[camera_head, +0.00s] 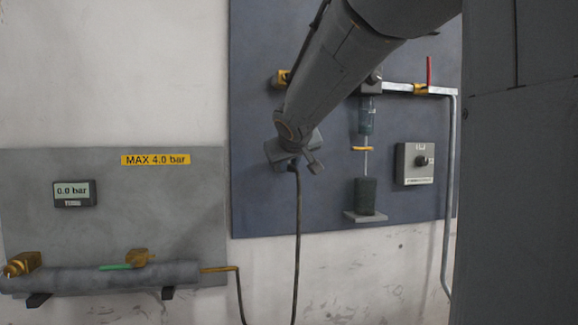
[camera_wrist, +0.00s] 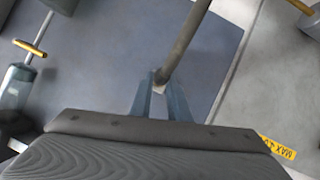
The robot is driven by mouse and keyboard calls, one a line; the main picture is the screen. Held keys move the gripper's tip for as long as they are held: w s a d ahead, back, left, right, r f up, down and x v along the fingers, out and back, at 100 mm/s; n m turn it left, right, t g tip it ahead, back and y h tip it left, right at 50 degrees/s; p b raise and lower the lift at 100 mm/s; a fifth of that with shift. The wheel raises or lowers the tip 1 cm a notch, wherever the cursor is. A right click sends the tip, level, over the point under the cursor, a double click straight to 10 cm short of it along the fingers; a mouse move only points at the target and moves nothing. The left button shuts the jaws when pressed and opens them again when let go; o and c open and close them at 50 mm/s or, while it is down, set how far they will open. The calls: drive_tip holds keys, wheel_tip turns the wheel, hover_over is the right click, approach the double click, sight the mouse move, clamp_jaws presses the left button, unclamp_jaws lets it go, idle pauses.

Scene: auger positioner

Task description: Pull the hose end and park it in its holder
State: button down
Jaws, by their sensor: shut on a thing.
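My gripper (camera_head: 296,163) is in front of the blue-grey wall panel, at the end of my dark arm. It is shut on the hose end; in the wrist view the two blue-grey fingers (camera_wrist: 160,98) close on it. The dark hose (camera_head: 298,225) hangs straight down from my gripper, leaves the bottom of the picture, and a thin line comes back up to a brass fitting (camera_head: 220,269) on the lower left pipe. In the wrist view the hose (camera_wrist: 185,40) runs up from the fingers. I cannot make out the holder; my arm hides part of the panel.
The panel (camera_head: 400,215) carries a clear cylinder unit (camera_head: 367,122) with a dark cup (camera_head: 366,196), a switch box (camera_head: 415,163) and a red-handled valve (camera_head: 429,72). At left are a gauge reading 0.0 bar (camera_head: 75,194) and a grey pipe (camera_head: 110,278). A dark column blocks the right.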

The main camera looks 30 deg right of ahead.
drive_tip(key=shift+w+d, duration=0.25)
drive_tip(key=shift+w, duration=0.5)
drive_tip(key=shift+w+d, duration=0.2)
drive_tip(key=shift+w, duration=0.55)
drive_tip(key=c, duration=1.6)
unclamp_jaws()
drive_tip(key=shift+s+r, duration=0.1)
drive_tip(key=v, duration=0.7)
drive_tip(key=shift+s+a+r, duration=0.1)
drive_tip(key=shift+s+a, duration=0.1)
